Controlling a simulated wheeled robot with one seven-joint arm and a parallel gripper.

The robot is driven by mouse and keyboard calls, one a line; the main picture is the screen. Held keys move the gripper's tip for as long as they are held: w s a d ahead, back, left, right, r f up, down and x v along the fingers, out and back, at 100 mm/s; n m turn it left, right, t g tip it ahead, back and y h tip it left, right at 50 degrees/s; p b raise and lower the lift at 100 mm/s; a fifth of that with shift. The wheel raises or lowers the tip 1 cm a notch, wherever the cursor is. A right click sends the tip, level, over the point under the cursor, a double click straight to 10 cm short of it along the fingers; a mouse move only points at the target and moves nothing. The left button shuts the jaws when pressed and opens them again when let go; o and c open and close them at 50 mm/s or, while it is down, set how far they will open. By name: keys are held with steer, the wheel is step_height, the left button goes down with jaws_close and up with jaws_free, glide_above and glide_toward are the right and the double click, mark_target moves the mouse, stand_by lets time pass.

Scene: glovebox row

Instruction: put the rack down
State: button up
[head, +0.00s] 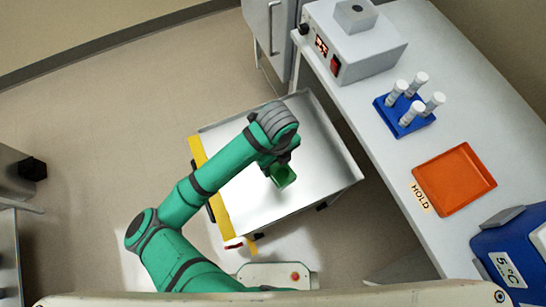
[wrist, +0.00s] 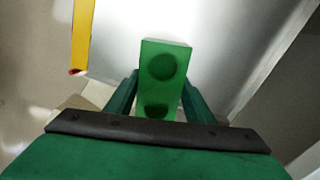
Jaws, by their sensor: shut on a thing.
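A small green rack (wrist: 165,85) with two dark round holes is between the fingers of my gripper (wrist: 159,92) in the wrist view. The fingers are shut on its sides, and no tubes show in it. In the head view the green rack (head: 284,176) hangs at the end of my arm over the steel cart top (head: 315,165). My gripper (head: 279,163) is partly hidden there by my wrist. I cannot tell how high the rack is above the cart, or whether it touches.
The cart top looks bare, with a yellow strip (head: 222,205) along its left edge. On the white bench (head: 385,110) at right are a grey device (head: 370,50), a blue rack (head: 384,112) with several capped tubes, an orange tray (head: 455,180) by a HOLD label, and a blue box (head: 520,250).

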mark_target(290, 171)
steer(key=d+f, duration=0.1)
steer(key=s+d+f+m, duration=0.1)
steer(key=d, duration=0.1)
steer(key=d+f+m, duration=0.1)
steer(key=shift+s+d, duration=0.35)
steer(key=shift+w+f, duration=0.2)
steer(key=shift+w, duration=0.1)
steer(key=w+a+f, duration=0.1)
steer(key=w+f, duration=0.1)
steer(key=w, duration=0.1)
steer(key=w+a+f, duration=0.2)
steer(key=w+f, duration=0.1)
steer(key=w, duration=0.1)
steer(key=w+a+f, duration=0.2)
steer(key=w+f, duration=0.1)
steer(key=w, duration=0.1)
steer(key=shift+w+f, duration=0.15)
steer(key=shift+f, duration=0.1)
steer(key=shift+w+a+f, duration=0.2)
steer(key=shift+w+f, duration=0.25)
steer(key=shift+f, duration=1.6)
steer(key=shift+f, duration=0.1)
steer(key=o, duration=1.1)
steer(key=shift+o, duration=0.2)
